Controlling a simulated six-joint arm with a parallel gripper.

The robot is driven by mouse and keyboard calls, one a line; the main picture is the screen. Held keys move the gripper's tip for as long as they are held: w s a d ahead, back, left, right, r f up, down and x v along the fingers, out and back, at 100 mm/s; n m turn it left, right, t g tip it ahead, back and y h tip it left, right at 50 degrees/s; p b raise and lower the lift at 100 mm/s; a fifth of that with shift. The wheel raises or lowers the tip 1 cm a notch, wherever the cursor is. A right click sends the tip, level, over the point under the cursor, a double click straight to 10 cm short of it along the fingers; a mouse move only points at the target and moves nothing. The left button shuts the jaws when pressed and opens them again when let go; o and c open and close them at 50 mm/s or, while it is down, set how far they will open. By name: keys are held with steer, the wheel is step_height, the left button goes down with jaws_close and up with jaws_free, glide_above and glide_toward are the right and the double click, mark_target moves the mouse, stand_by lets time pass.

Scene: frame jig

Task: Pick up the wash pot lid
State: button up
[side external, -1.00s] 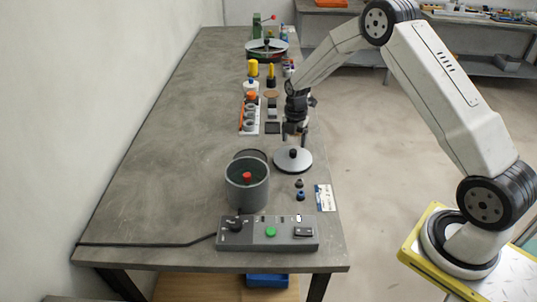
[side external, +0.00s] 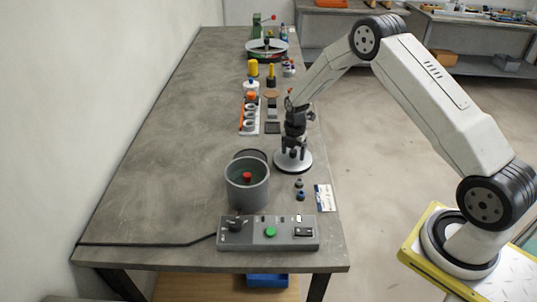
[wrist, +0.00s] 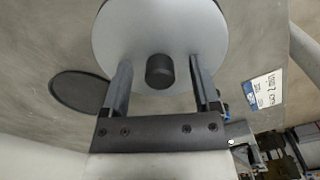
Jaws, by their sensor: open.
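The wash pot lid (side external: 304,166) is a round light-grey disc with a black knob, lying on the bench behind and right of the grey wash pot (side external: 247,192). In the wrist view the lid (wrist: 188,22) fills the top middle, with its black knob (wrist: 159,71) between the fingers. My gripper (side external: 293,153) is low over the lid, and its fingers are apart on either side of the knob. In the wrist view my gripper (wrist: 161,75) shows a gap between each finger and the knob.
A dark round disc (wrist: 78,92) lies beside the lid. A control box (side external: 268,233) with a green button stands in front of the pot. Small knobs (side external: 300,190) and a label card (side external: 324,197) are near the right edge. The bench's left side is clear.

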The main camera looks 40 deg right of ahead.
jaws_close()
steer(key=shift+r, duration=0.15)
stand_by(0.4)
steer(key=shift+r, duration=1.5)
steer(key=s+a+r, duration=0.3)
steer(key=s+r, duration=0.6)
steer(key=s, duration=0.4)
steer(key=shift+s+r, duration=0.35)
